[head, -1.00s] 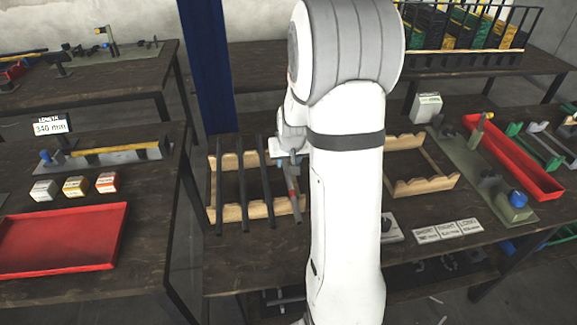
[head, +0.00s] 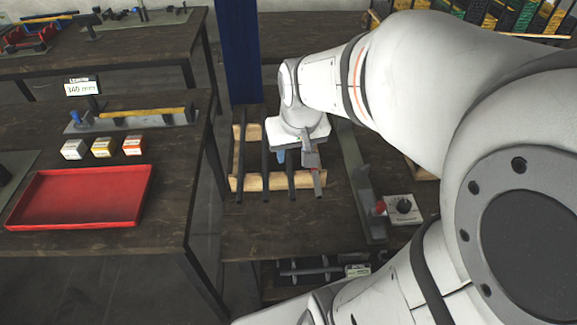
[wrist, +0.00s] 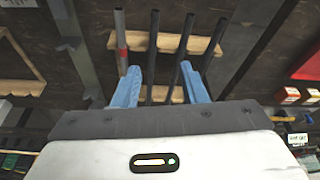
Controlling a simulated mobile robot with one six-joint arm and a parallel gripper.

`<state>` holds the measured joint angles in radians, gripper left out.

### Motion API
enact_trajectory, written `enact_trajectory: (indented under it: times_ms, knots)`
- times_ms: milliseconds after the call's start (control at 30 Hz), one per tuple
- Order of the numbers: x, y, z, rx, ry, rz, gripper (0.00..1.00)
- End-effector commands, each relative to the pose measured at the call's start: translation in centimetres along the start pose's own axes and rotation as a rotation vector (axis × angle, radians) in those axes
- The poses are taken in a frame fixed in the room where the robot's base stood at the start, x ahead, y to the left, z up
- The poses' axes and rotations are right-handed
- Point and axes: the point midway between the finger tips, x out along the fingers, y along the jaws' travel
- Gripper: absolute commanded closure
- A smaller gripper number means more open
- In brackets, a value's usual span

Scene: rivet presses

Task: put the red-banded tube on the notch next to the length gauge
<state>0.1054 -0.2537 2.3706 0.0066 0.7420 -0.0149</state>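The red-banded tube (head: 318,181) is grey with a red band. It lies across the wooden notched rack (head: 277,182) at its right end, beside several black tubes (head: 265,160). In the wrist view the red-banded tube (wrist: 122,42) is leftmost, near my left blue finger. My gripper (wrist: 163,88) is open, its fingers spread across two black tubes (wrist: 153,45), with nothing visibly clamped. In the head view my gripper (head: 290,157) hangs over the rack. The length gauge (head: 133,117) stands on the left table, its display (head: 81,87) reading 340 mm. I cannot make out a separate empty notch beside it.
A red tray (head: 80,196) and small boxes (head: 102,147) are on the left table. A gap separates the tables. A blue post (head: 238,55) rises behind the rack. A dial box (head: 402,208) sits right. My arm hides much of the right side.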

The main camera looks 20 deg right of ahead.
Motion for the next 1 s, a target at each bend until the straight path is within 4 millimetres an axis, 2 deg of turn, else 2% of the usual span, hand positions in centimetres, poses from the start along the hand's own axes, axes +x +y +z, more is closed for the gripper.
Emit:
enact_trajectory:
  times_ms: [33, 133, 233, 333, 467, 1000]
  knots:
    - [-0.9, -0.8, 1.7, -0.024, -0.006, -0.006, 0.61]
    - [-2.0, -1.9, 4.6, -0.057, -0.029, -0.013, 0.61]
    - [-2.6, -2.4, 6.7, -0.079, -0.046, -0.017, 0.61]
    - [-2.9, -2.4, 7.8, -0.093, -0.057, -0.02, 0.61]
    - [-2.9, -2.5, 8.3, -0.097, -0.062, -0.02, 0.61]
    - [-2.9, -2.5, 8.2, -0.096, -0.061, -0.02, 0.61]
